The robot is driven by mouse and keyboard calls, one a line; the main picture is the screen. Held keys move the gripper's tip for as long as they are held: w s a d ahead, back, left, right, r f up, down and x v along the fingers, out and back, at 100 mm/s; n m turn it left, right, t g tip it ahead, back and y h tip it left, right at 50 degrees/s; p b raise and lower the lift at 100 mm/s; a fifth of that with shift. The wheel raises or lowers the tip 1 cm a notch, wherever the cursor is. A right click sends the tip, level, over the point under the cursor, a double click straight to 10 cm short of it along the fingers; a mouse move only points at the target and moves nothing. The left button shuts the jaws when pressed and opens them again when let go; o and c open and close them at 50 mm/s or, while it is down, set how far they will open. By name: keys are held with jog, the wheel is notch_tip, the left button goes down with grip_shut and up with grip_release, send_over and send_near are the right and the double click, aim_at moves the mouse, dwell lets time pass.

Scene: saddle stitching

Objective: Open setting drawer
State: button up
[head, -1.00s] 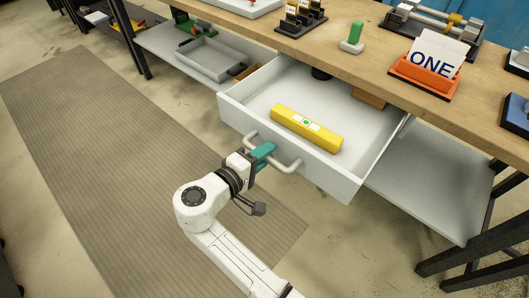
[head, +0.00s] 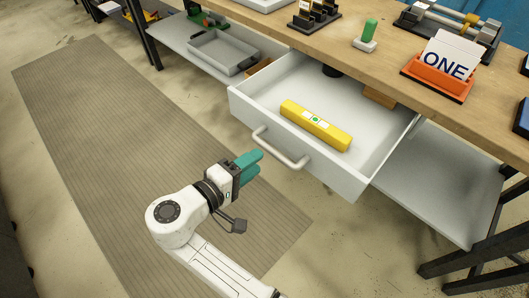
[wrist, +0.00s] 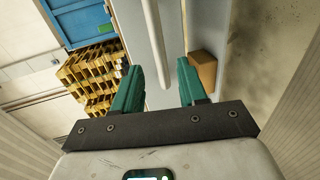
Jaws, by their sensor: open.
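The white drawer (head: 300,158) under the workbench is pulled out, and its inside shows in the head view. Its bar handle (head: 280,149) is on the front face. A yellow level-like bar (head: 315,125) with a green dot lies in the drawer. My gripper (head: 252,167) has teal fingers and is open and empty, just left of the handle and apart from it. In the wrist view my gripper (wrist: 160,88) shows its two fingers spread, with the pale handle bar (wrist: 156,40) ahead of them.
A wooden block (head: 379,96) and a dark round thing (head: 332,71) are also in the drawer. The wooden benchtop (head: 380,66) holds an orange card holder (head: 437,77) and a green-handled tool (head: 368,34). A grey tray (head: 222,53) sits on the lower shelf. The floor mat (head: 110,130) is clear.

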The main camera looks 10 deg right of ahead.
jog(key=v, duration=0.3)
jog(key=shift+s+a, duration=0.15)
dwell(0.6)
